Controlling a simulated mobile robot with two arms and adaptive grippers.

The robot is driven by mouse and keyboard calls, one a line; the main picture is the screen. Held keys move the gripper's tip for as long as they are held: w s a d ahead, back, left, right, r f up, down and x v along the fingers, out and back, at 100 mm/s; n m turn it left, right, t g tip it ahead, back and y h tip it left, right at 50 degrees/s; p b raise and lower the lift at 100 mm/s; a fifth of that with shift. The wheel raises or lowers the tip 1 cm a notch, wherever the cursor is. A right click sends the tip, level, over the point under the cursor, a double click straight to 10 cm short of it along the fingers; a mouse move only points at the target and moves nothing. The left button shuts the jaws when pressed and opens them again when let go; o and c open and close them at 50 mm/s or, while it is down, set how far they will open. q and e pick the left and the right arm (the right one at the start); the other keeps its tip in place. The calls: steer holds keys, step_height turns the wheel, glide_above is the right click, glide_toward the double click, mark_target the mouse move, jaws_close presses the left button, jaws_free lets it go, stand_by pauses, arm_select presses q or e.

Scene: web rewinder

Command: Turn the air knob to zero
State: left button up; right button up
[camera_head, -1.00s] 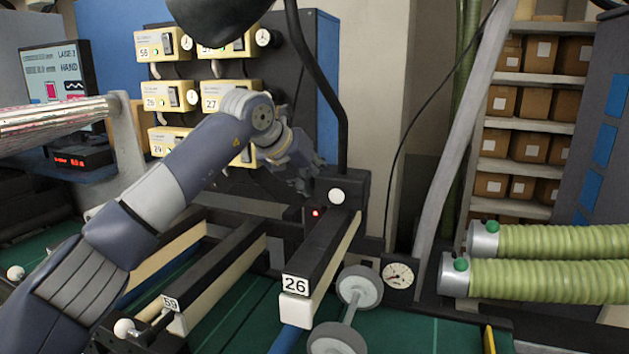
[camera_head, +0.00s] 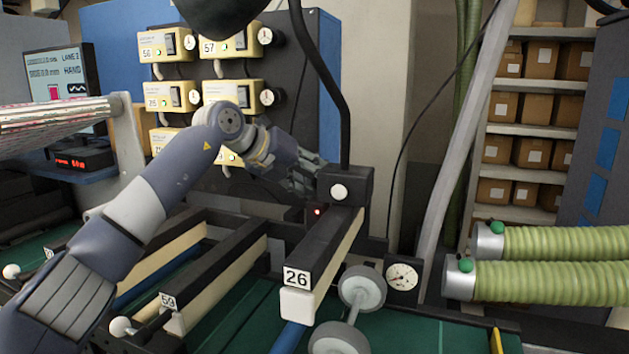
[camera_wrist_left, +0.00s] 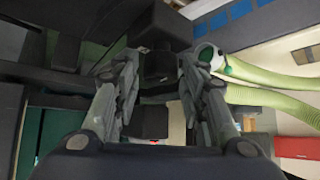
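No knob is clearly marked as the air knob, so I cannot tell which one it is. A black box with a round white face (camera_head: 338,192) stands at the far end of the rail marked 26, with a small red light below it. A round gauge (camera_head: 402,277) is lower right of it. My left gripper (camera_head: 312,172) is just left of the black box, partly dark and overlapping it in view. In the left wrist view the fingers (camera_wrist_left: 157,75) are apart, with a dark block (camera_wrist_left: 158,65) beyond and between them; contact is unclear. My right gripper is not in view.
Yellow numbered units (camera_head: 232,41) with dials hang on a panel behind the arm. Black rails (camera_head: 215,262) run below it. A dark curved pipe (camera_head: 325,80) rises from the black box. Green ribbed hoses (camera_head: 560,280) lie at right, near shelves of cartons (camera_head: 530,105).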

arm_select(q)
steer(key=v, duration=1.2)
